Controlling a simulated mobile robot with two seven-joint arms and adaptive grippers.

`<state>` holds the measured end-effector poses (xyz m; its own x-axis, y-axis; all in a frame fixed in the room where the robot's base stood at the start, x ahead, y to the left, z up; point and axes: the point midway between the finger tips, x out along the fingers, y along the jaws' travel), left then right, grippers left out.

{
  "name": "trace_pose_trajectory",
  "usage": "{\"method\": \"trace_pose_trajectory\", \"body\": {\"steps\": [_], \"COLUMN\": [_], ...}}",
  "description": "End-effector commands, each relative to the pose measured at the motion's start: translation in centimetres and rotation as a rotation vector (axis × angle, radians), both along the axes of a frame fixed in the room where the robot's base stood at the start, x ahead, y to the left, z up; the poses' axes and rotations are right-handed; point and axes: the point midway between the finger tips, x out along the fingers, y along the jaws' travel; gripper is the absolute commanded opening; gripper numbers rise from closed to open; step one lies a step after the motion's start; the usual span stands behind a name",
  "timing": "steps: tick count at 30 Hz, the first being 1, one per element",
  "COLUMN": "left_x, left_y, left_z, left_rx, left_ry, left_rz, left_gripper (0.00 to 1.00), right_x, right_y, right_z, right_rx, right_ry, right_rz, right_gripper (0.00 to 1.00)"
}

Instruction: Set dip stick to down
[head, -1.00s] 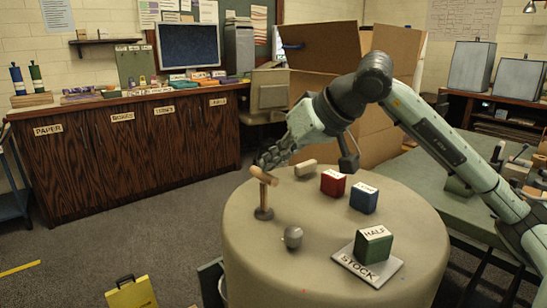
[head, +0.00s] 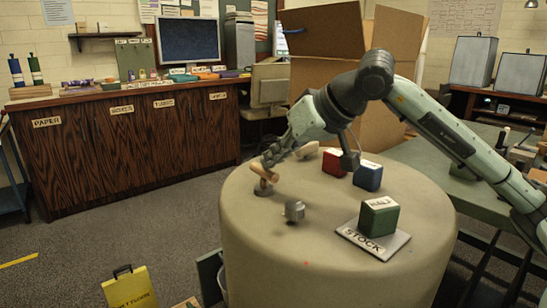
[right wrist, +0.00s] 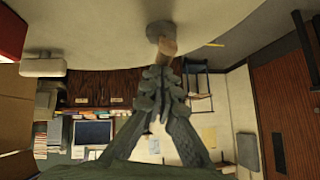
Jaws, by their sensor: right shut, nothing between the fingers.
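The dip stick shows as a pale wooden bar (head: 265,171) low over a round dark grey base (head: 263,188) at the left rim of the round table. Little of a post shows between bar and base. My right gripper (head: 270,158) is shut and empty, its fingertips at or just above the bar's far end; I cannot tell whether they touch. In the right wrist view the closed fingers (right wrist: 163,75) point at the bar (right wrist: 167,46) and the base (right wrist: 160,29). My left gripper is not in view.
The round table (head: 300,255) also bears a small grey object (head: 294,211), a red block (head: 333,163), a blue block (head: 368,176), and a green block (head: 379,217) on a STOCK plate (head: 351,238). A cardboard box (head: 390,110) stands behind.

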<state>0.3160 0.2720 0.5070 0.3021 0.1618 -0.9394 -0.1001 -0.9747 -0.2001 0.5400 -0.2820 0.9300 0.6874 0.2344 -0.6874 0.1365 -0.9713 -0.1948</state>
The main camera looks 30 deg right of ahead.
Motion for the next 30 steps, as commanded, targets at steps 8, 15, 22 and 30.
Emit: {"method": "trace_pose_trajectory", "body": {"steps": [8,15,22,30], "left_x": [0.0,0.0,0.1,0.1], "left_y": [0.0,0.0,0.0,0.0], "left_z": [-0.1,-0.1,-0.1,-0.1], "left_rx": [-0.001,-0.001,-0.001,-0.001], "left_ry": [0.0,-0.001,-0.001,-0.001], "left_rz": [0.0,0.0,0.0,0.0], "left_gripper": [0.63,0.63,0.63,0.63], "right_x": [-0.8,-4.0,-7.1,-8.3], "right_y": [-0.3,-1.5,-2.4,-2.7], "right_z": [0.0,3.6,6.9,8.2], "right_rx": [-0.005,-0.007,-0.003,-0.001], "right_ry": [0.017,0.007,0.005,0.0], "right_rz": [0.001,-0.004,-0.001,0.0], "right_gripper": [0.0,0.0,0.0,0.0]}}
